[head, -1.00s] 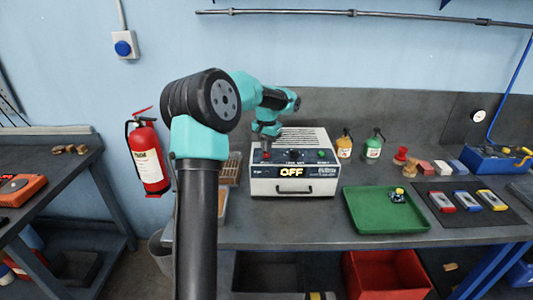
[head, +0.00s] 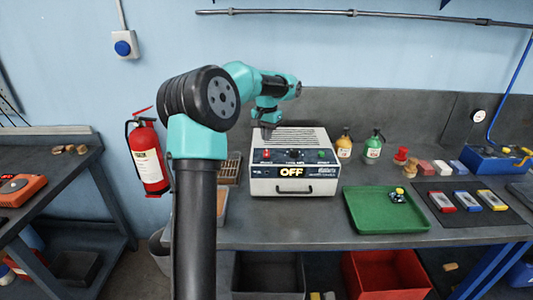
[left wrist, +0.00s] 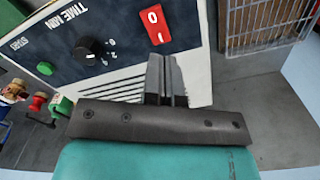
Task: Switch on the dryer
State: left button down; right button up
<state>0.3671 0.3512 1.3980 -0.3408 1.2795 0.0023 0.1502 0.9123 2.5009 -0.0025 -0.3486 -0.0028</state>
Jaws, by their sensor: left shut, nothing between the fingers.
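The dryer (head: 308,187) is a white box with a dark control panel and a vented top, standing on the bench. Its display (head: 291,173) reads OFF. A red rocker switch (head: 266,155) is at the panel's left end; it also shows in the left wrist view (left wrist: 155,24), marked 1 and 0. A black dial (left wrist: 90,48) and a green button (left wrist: 46,68) are on the same panel. My left gripper (head: 267,133) is shut and empty, above the dryer's left part. In the left wrist view its fingertips (left wrist: 163,62) point toward the red switch, with a visible gap.
A wire rack (head: 230,168) stands left of the dryer. A green tray (head: 370,216) lies to the right, with bottles (head: 373,144) behind it. A fire extinguisher (head: 148,158) hangs on the wall at left. The bench in front of the dryer is clear.

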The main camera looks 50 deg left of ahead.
pick_arm(q)
jog(key=shift+r, duration=1.05)
